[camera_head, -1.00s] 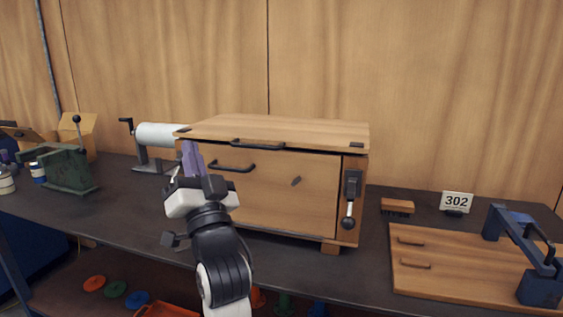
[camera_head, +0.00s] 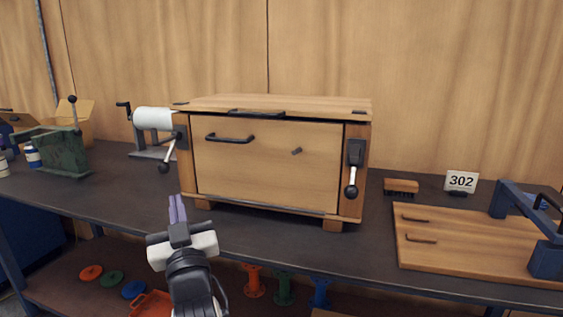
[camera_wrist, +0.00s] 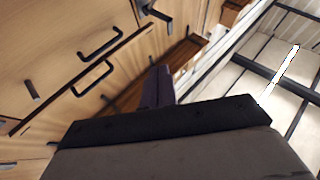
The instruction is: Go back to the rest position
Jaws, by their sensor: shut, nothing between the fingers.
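My gripper (camera_head: 177,208) is in front of the bench's front edge, low and left of centre in the head view. Its purple fingers are together and hold nothing. In the wrist view the shut fingers (camera_wrist: 157,88) point ahead, with wooden surfaces and black handles beyond them. The gripper is apart from the wooden box (camera_head: 265,160), which stands on the bench behind it.
The dark bench (camera_head: 120,190) holds the box with its side levers, a green press (camera_head: 62,150), a paper roll (camera_head: 154,118), a brush (camera_head: 401,186), a 302 sign (camera_head: 461,181) and a wooden board (camera_head: 460,245). Coloured flanged parts (camera_head: 254,283) and an orange tray (camera_head: 152,304) are on the shelf below.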

